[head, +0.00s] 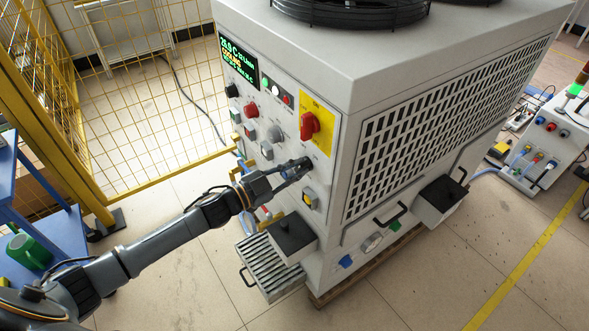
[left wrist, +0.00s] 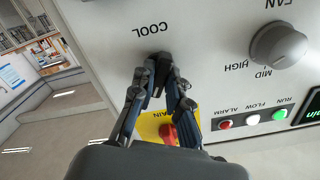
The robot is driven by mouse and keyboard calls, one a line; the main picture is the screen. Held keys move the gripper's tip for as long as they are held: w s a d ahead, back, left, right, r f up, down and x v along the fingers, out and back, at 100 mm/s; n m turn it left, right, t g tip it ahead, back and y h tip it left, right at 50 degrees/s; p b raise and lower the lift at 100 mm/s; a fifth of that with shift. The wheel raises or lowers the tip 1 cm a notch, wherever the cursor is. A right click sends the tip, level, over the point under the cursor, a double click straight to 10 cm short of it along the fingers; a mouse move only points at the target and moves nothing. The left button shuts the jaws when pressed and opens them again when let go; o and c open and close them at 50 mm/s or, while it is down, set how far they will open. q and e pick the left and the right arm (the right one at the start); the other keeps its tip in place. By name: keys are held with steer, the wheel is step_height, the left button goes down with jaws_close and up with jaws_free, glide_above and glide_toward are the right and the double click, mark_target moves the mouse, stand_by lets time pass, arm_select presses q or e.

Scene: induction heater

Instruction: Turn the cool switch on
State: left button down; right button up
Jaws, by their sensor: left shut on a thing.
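The cool switch (left wrist: 157,60) is a small black knob on the light grey control panel, beside the label COOL in the left wrist view. My left gripper (left wrist: 159,78) is shut on it, with one finger on each side of the knob. In the head view my left gripper (head: 297,169) reaches the cabinet's front panel from the left, just below the red main switch (head: 310,125). The fingers hide most of the knob there, so its turned position cannot be told. My right gripper is not in view.
The grey cabinet (head: 345,65) carries a lit display (head: 238,62), indicator lamps and several other knobs close by. A fan knob (left wrist: 279,46) sits beside the cool switch in the wrist view. A black-topped box (head: 292,238) juts out below. A yellow mesh fence (head: 150,90) stands at left.

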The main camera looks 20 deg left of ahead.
arm_select(q)
steer(key=c, duration=1.3)
jaws_free()
steer(key=shift+r, duration=0.1)
steer(key=shift+d, duration=0.1)
steer(key=v, duration=1.2)
steer(key=shift+w, duration=0.1)
